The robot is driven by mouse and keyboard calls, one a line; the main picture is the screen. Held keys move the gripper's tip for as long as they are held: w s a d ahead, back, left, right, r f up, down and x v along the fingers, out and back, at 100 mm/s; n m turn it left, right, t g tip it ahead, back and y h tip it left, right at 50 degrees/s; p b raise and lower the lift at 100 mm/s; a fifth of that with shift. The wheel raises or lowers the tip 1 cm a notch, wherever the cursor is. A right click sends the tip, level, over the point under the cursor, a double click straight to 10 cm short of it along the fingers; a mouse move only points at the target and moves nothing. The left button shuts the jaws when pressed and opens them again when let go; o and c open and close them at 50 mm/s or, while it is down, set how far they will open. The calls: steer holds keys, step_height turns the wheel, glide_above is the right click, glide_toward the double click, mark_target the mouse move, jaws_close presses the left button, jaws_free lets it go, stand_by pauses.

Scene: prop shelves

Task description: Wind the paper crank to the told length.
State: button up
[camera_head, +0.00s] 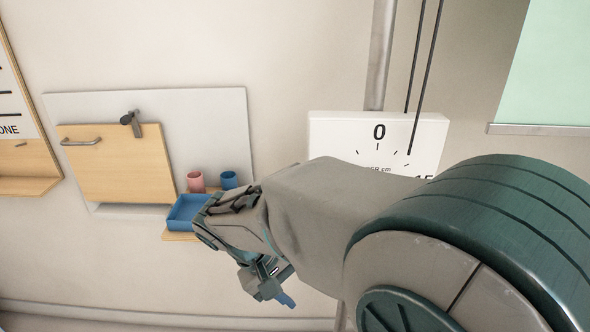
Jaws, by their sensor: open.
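A white dial panel (335,130) hangs on the wall right of centre. It shows a 0 at the top, tick marks, part of a number at the right and small lettering ending in "cm". My arm covers its lower part, and no crank handle can be made out. A pale green sheet (553,70), perhaps the paper, hangs at the upper right with a grey bar along its lower edge. My gripper (283,297) is left of and below the dial, apart from it, pointing down. It is open, and nothing shows between its fingers.
At the left, a wooden door (115,175) with a handle and a dark latch (132,122) is on a grey panel. A blue tray (185,213), a pink cup (196,182) and a blue cup (229,180) are beside my wrist. A metal post (380,55) rises above the dial.

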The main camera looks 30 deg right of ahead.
steer(key=w+d+r+m+h+p, duration=0.1)
steer(key=w+d+r+h+p, duration=0.25)
steer(key=w+r+h, duration=0.75)
steer(key=s+d+p, duration=0.2)
steer(key=d, duration=1.1)
steer(key=shift+s+d+f+h, duration=0.15)
steer(key=shift+s+f+h, duration=0.1)
steer(key=shift+s+h, duration=0.15)
jaws_close()
